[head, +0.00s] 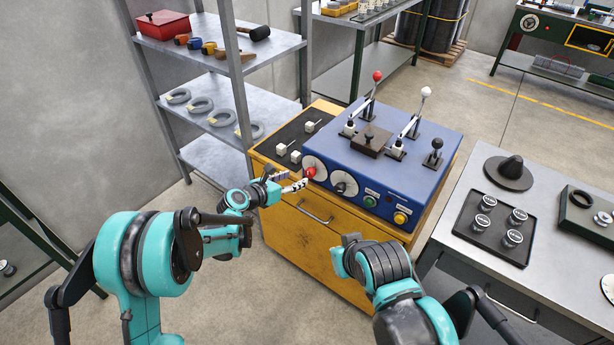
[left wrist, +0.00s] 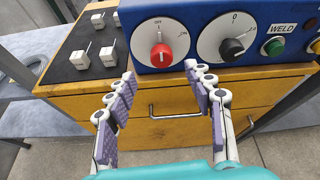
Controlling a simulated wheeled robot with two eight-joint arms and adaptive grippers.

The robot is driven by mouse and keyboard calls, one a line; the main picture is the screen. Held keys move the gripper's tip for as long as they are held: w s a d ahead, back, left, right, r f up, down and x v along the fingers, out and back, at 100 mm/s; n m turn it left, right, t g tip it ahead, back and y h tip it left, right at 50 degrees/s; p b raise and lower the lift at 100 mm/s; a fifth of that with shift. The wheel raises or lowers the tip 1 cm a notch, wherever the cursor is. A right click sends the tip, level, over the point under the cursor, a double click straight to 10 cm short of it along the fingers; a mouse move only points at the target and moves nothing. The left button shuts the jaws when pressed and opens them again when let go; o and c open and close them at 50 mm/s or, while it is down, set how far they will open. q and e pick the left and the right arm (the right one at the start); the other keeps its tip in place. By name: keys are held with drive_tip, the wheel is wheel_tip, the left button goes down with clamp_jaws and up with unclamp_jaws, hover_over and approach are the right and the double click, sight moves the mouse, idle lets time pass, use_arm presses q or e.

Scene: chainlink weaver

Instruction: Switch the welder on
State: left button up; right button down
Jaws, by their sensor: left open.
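The welder (head: 385,150) is a blue box on a yellow cabinet. Its front has a red rotary switch (head: 310,172) on a white dial marked OFF and ON, a black knob (head: 340,187), a green WELD button (head: 370,201) and a yellow button (head: 400,217). In the left wrist view the red switch (left wrist: 161,56) has its white mark pointing up, towards OFF. My left gripper (head: 297,184) is open and empty just in front of the red switch; its fingertips (left wrist: 158,70) stand either side, slightly below it. My right arm is in front of the cabinet; its fingers are hidden.
The yellow cabinet (head: 290,222) has a drawer handle (head: 315,212) below the switch. Tall levers (head: 370,95) rise from the welder's top. A metal shelf (head: 205,110) is at left, a table (head: 480,256) at right.

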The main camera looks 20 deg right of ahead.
sight(308, 174)
use_arm(q)
drive_tip(key=b+x, duration=0.2)
drive_tip(key=x, duration=0.5)
drive_tip(key=shift+f, duration=0.2)
drive_tip(key=shift+w+d+f, duration=0.1)
drive_tip(key=shift+w+d, duration=0.15)
drive_tip(key=shift+d, duration=0.2)
drive_tip(key=c, duration=1.2)
